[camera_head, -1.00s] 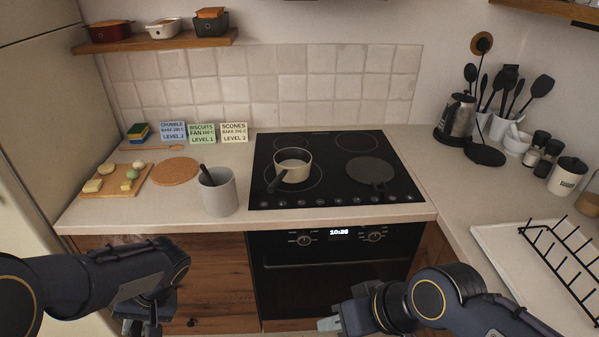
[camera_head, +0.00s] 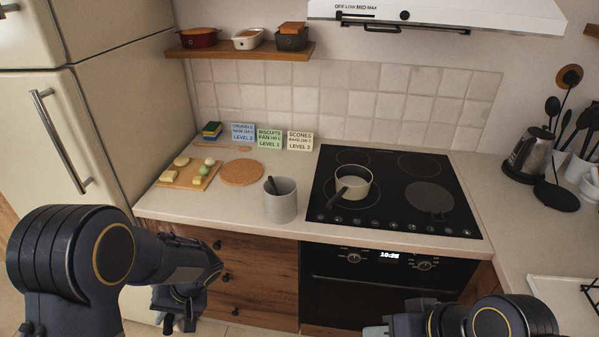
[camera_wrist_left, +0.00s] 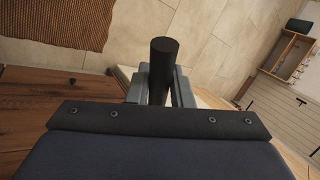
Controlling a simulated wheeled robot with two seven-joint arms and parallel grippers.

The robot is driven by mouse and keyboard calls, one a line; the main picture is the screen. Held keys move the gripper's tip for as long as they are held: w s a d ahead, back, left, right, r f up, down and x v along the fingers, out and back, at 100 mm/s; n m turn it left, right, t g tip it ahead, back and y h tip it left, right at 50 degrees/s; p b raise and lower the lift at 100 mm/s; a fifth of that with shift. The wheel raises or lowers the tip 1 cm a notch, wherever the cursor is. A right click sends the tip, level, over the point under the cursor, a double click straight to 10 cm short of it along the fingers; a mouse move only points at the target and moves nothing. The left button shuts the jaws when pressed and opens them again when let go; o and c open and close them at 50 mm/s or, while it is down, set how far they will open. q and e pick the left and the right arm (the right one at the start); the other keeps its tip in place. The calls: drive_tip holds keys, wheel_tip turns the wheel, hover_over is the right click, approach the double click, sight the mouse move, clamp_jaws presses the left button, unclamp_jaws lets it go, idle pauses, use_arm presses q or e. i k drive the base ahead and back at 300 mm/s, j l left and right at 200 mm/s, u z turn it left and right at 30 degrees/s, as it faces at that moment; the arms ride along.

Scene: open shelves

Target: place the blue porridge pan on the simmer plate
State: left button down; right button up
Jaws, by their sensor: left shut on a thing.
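No blue pan shows in these frames. A cream saucepan (camera_head: 354,181) with a dark handle sits on the left side of the black hob (camera_head: 330,208). A flat dark grey disc with a short handle, which looks like the simmer plate (camera_head: 430,197), lies bare on the hob's right side. My left gripper (camera_head: 180,310) is low in front of the wooden drawers. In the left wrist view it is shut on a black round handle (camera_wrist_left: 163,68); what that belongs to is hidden. My right gripper (camera_head: 376,331) is at the bottom edge, its fingers mostly cut off.
A grey crock (camera_head: 281,200) stands on the counter left of the hob, by a round cork mat (camera_head: 242,172) and a board (camera_head: 188,174) with food. Three cards lean on the tiles. A kettle (camera_head: 529,156) stands right. A fridge (camera_head: 110,120) is at left, a range hood (camera_head: 440,14) above.

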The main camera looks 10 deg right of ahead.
sight(417, 205)
drive_tip(key=k+l+z, duration=0.1)
drive_tip(key=z, duration=0.4)
drive_tip(key=l+z, duration=0.1)
drive_tip(key=z, duration=0.35)
drive_tip(key=k+l+z, duration=0.1)
drive_tip(key=z, duration=0.4)
